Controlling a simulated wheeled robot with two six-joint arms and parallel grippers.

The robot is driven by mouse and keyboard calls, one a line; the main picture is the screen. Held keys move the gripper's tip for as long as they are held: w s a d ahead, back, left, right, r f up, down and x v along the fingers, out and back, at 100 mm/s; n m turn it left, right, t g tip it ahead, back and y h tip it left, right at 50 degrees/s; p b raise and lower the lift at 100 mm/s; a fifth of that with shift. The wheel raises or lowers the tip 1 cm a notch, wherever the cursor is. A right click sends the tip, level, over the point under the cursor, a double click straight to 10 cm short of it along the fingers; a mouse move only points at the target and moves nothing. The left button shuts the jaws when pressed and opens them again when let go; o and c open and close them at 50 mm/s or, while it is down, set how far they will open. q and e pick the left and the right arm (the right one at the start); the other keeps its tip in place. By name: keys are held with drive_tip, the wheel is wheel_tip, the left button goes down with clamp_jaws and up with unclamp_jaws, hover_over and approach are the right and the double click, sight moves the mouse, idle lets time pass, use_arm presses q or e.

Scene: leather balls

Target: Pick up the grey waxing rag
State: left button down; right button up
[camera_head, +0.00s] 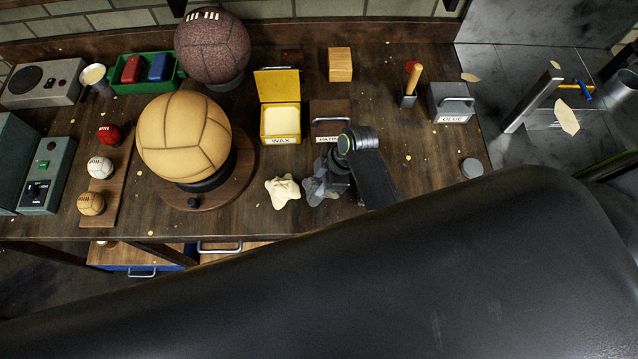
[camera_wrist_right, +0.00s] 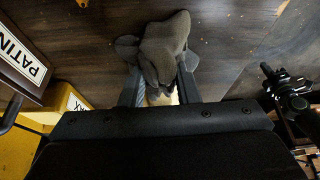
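The grey waxing rag (camera_head: 318,190) is a crumpled dark grey cloth at the front of the workbench, right of a cream rag (camera_head: 282,191). My right gripper (camera_head: 330,178) is down at the grey rag and partly covers it in the head view. In the right wrist view the grey rag (camera_wrist_right: 165,45) is bunched at the fingertips, with lobes spreading past both fingers. The two fingers stand apart with cloth between them. Whether they press on it cannot be told. A bit of the cream rag shows between the fingers, below the grey one.
Behind the rags are the open yellow WAX box (camera_head: 281,123) and the patina box (camera_head: 330,116). A tan ball (camera_head: 183,137) on a round stand is to the left. A GLUE box (camera_head: 452,103) is to the right. My large dark arm link covers the foreground.

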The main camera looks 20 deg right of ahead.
sight(321, 180)
drive_tip(key=c, duration=0.4)
wheel_tip(321, 180, up, 10)
drive_tip(key=shift+b, duration=1)
